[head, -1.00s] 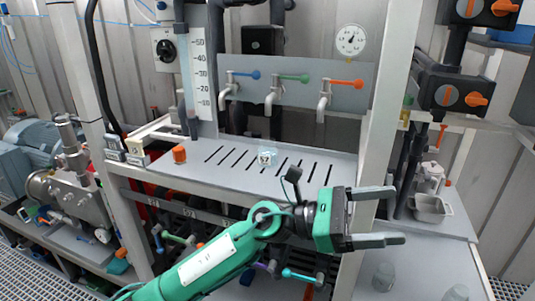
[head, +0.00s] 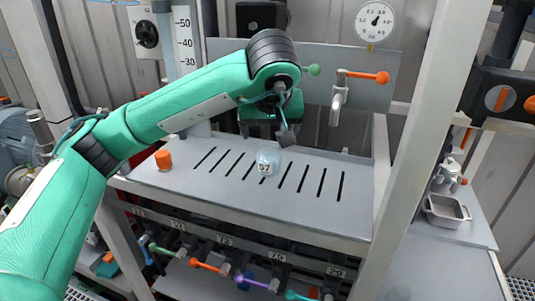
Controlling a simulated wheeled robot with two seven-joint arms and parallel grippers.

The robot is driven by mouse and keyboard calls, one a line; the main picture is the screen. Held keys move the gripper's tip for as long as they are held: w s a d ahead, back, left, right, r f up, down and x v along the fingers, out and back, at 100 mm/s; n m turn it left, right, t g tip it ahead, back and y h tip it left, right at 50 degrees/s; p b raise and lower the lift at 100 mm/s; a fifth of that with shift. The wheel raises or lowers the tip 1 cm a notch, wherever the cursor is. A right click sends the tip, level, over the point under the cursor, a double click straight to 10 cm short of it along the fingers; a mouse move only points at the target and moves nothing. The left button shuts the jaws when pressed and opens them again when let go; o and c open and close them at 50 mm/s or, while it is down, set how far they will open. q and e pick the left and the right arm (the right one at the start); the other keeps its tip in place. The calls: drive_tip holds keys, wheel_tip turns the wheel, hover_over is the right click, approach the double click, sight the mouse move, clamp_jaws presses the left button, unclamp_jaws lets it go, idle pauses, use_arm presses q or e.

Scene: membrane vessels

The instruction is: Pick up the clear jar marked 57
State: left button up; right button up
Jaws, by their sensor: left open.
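The clear jar marked 57 (head: 267,164) stands upright on the grey slotted shelf (head: 215,190), near its middle. Its white label with dark digits faces me. My left gripper (head: 270,131) is above and slightly behind the jar in the picture, pointing down toward the shelf. It is open, with nothing seen between its fingers, and a gap shows between it and the jar. My wrist hides part of the gripper and its fingertips are hard to make out. My right gripper is not in view.
An orange cap-like piece (head: 163,160) stands at the shelf's left. A tap with an orange handle (head: 340,98) hangs over the back right. A white post (head: 425,130) stands at the right, with a metal tray (head: 446,212) beyond it. Coloured valves line the space below the shelf.

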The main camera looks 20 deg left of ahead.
sight(268, 149)
use_arm(q)
drive_tip(key=p+x, duration=0.1)
drive_tip(key=x, duration=0.6)
drive_tip(key=shift+a+p, duration=0.1)
drive_tip(key=shift+p, duration=0.25)
drive_tip(key=shift+w+f, duration=0.2)
drive_tip(key=shift+f, duration=0.2)
drive_tip(key=shift+w+a+f+p, duration=0.1)
drive_tip(key=shift+w+f+p, duration=0.15)
drive_tip(key=shift+f+p, duration=0.25)
drive_tip(key=p+x, duration=0.2)
drive_tip(key=x, duration=0.1)
drive_tip(key=shift+r, duration=0.1)
drive_tip(key=shift+w+f, duration=0.35)
drive_tip(key=shift+f, duration=0.2)
drive_tip(key=shift+c, duration=0.4)
